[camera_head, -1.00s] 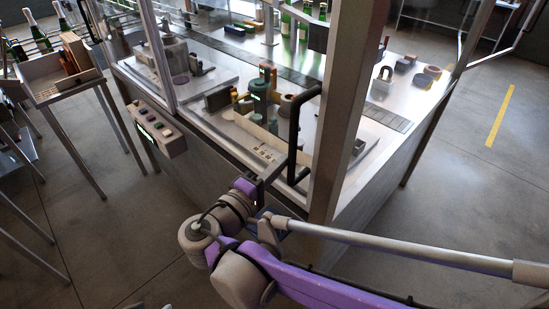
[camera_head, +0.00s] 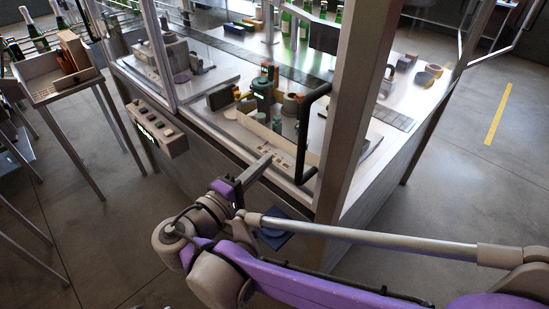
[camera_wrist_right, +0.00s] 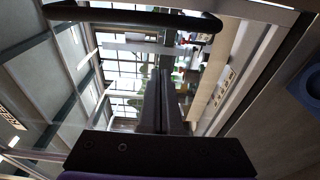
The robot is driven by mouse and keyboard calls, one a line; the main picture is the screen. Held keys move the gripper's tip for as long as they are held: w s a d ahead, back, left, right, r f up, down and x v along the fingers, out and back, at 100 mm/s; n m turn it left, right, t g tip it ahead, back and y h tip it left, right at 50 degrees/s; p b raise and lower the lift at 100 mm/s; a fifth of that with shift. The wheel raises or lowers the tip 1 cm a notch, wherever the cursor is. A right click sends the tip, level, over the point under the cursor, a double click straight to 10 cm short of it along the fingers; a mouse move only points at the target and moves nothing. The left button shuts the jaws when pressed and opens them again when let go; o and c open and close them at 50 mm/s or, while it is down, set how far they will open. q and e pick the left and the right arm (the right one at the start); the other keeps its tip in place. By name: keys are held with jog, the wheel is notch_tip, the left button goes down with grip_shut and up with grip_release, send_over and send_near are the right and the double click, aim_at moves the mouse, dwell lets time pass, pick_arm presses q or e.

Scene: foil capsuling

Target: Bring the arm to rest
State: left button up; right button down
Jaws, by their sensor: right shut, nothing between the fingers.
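My right arm (camera_head: 300,285), purple and grey, comes in from the lower right in the head view. Its right gripper (camera_head: 266,160) is shut and empty, in front of the machine's front edge and left of the black door handle (camera_head: 304,135). In the right wrist view the two dark fingers (camera_wrist_right: 165,85) lie together with nothing between them. The handle also shows in the wrist view as a black bar (camera_wrist_right: 130,17) across the top. I cannot tell the exact gap between gripper and machine. My left gripper is not in view.
The machine's metal post (camera_head: 345,110) stands close right of the handle. A control box (camera_head: 157,130) with buttons hangs on the front. A dark blue piece (camera_head: 285,218) shows behind my forearm. A table with a wooden tray (camera_head: 55,88) stands left. Floor (camera_head: 100,245) is clear at lower left.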

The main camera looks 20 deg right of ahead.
jog(key=s+v, duration=0.1)
jog(key=v, duration=0.3)
jog(key=s+d+f+g+y, duration=0.4)
jog(key=d+f+g+y, duration=0.1)
jog(key=d+f, duration=0.6)
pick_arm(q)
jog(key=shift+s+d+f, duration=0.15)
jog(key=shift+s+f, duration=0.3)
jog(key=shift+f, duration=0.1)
pick_arm(e)
jog(key=s+a+f+m+y, duration=0.2)
jog(key=s+f+m+y, duration=0.5)
jog(key=f, duration=0.6)
jog(key=shift+s+a+y, duration=0.35)
jog(key=shift+s+y, duration=0.15)
jog(key=shift+y, duration=0.9)
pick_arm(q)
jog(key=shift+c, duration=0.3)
